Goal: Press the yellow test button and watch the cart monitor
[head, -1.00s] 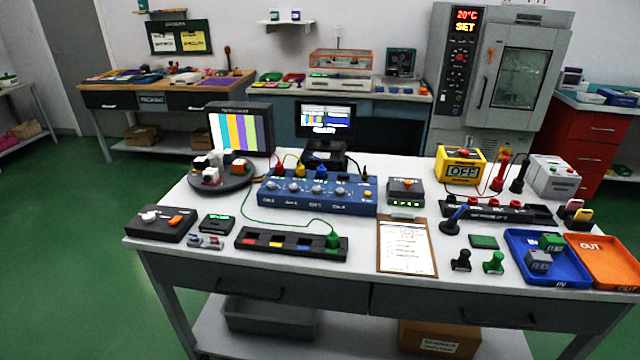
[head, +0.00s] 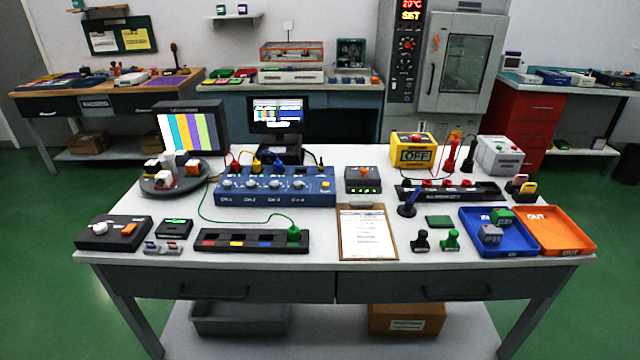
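A blue control box (head: 275,188) with several knobs stands in the middle of the white table. A round yellow button (head: 326,186) sits at the right end of its face. Behind it, a dark monitor (head: 277,115) on a black stand shows a bright screen with small colour patches and text. To its left, a larger dark monitor (head: 191,130) shows vertical colour bars. I cannot tell which monitor is the cart monitor. Neither of my grippers is in view.
The white table (head: 370,278) carries a clipboard (head: 367,233), a yellow box reading OFF (head: 412,150), a blue tray (head: 500,251) and an orange tray (head: 578,247). A green wire loops in front of the blue box. Green floor is clear on both sides.

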